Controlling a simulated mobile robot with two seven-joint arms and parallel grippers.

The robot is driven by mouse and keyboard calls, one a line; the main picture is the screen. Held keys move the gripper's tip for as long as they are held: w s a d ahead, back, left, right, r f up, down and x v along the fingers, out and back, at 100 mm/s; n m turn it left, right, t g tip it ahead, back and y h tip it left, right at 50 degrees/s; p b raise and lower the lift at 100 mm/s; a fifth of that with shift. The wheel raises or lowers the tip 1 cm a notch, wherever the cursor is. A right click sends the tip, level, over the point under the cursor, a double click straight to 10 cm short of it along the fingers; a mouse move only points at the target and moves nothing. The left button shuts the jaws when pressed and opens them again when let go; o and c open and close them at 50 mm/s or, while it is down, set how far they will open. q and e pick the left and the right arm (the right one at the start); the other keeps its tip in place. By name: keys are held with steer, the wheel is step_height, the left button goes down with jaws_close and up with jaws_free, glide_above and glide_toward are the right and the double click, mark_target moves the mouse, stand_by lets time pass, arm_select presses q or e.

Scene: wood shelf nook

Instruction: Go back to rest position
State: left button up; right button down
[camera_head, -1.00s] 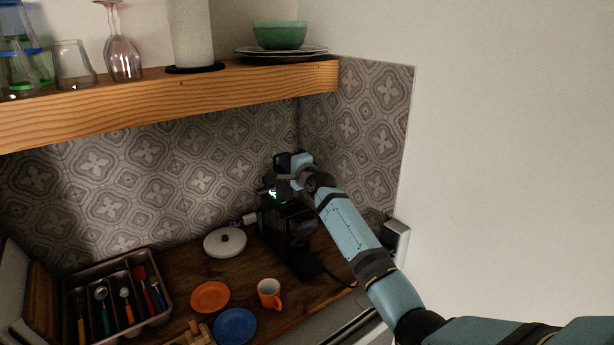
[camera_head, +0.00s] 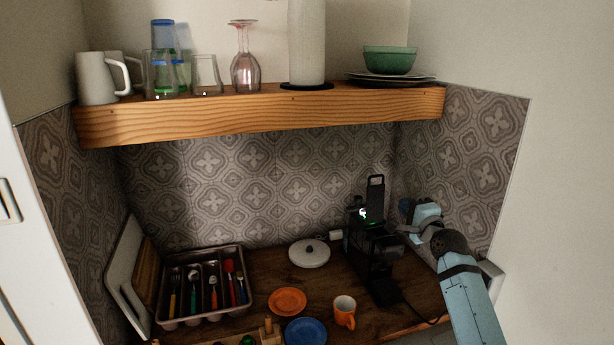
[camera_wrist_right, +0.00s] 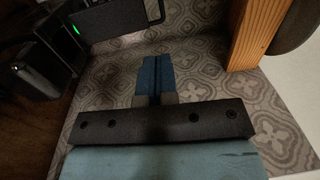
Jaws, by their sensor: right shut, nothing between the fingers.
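My right arm comes in from the lower right in the head view. Its gripper (camera_head: 405,229) is beside the black coffee machine (camera_head: 372,255), to the right of it. In the right wrist view the fingers of my right gripper (camera_wrist_right: 154,75) are together with nothing between them, in front of the tiled wall. The coffee machine (camera_wrist_right: 50,50) shows at the upper left there, with a green light. In the head view its lid stands raised. My left gripper is not in view.
A wooden shelf (camera_head: 260,113) with mugs, glasses, a paper roll and a green bowl (camera_head: 389,60) runs above the counter. A cutlery tray (camera_head: 200,285), white lid (camera_head: 309,253), orange plate (camera_head: 287,301), blue plate (camera_head: 305,331) and orange mug (camera_head: 344,312) are on the counter.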

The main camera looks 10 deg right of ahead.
steer(key=s+a+f+n+g+p, duration=0.1)
steer(key=s+a+f+n+g, duration=0.1)
steer(key=s+a+f+n, duration=0.55)
steer(key=s+a+f+n+g+y, duration=0.1)
steer(key=s+a+f+n+g, duration=0.15)
steer(key=s+f, duration=0.85)
steer(key=s+a+f+n+g+p, duration=0.1)
steer(key=s+a+f+n, duration=0.35)
steer(key=s+f, duration=0.5)
steer(key=s+a+f+n+g, duration=0.1)
steer(key=s+a+f+n, duration=0.1)
steer(key=s, duration=0.5)
steer(key=s+a+f+n+g, duration=0.1)
steer(key=s+a+f+n, duration=0.2)
steer(key=s, duration=0.4)
steer(key=shift+a+f+n+y, duration=0.35)
steer(key=shift+a+f+y, duration=0.1)
steer(key=shift+a, duration=0.65)
